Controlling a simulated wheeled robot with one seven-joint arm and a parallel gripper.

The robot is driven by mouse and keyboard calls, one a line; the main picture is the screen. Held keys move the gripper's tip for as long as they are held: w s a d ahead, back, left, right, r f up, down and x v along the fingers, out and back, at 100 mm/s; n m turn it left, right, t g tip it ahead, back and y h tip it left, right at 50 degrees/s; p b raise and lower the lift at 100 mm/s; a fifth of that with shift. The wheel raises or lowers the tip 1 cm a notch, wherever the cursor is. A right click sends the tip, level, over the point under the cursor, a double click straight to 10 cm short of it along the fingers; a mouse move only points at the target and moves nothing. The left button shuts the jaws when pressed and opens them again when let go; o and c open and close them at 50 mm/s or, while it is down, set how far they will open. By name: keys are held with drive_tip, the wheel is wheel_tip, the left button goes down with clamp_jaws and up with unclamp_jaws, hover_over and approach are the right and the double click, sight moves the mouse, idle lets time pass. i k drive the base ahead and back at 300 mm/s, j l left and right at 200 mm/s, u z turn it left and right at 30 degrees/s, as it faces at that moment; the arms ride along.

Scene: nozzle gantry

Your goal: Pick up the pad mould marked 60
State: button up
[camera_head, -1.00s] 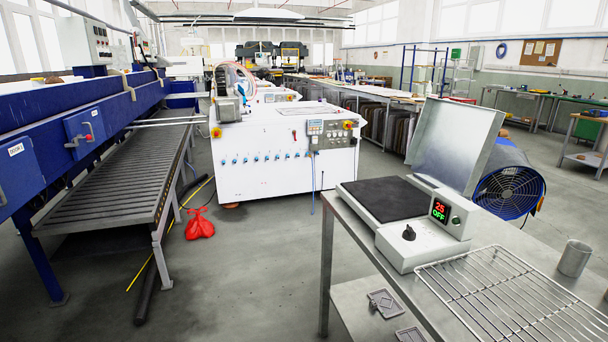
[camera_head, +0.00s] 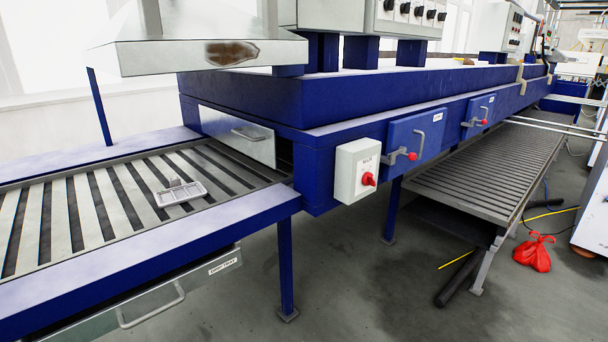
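A small, flat grey metal piece with a raised rim (camera_head: 180,193) lies on the slatted bed (camera_head: 88,205) at the left, in front of the blue machine's opening. It may be a pad mould. A small tab or block stands up at its far edge. No number 60 can be read on it. My gripper is not in view.
The long blue machine (camera_head: 350,140) runs from the left to the far right, with a grey switch box (camera_head: 357,170) jutting out. A metal hood (camera_head: 200,53) hangs above the bed. A drip tray (camera_head: 150,305) sits below. A red bag (camera_head: 533,252) lies on the floor.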

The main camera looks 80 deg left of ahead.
sight(177, 193)
drive_tip(key=u, duration=3.2)
drive_tip(key=i+l+u, duration=0.3)
drive_tip(key=i, duration=0.15)
drive_tip(key=i+l+u, duration=0.3)
drive_tip(key=i, duration=0.15)
drive_tip(key=i+l+u, duration=0.2)
drive_tip(key=i, duration=0.25)
drive_tip(key=i+l+u, duration=0.15)
drive_tip(key=i, duration=0.35)
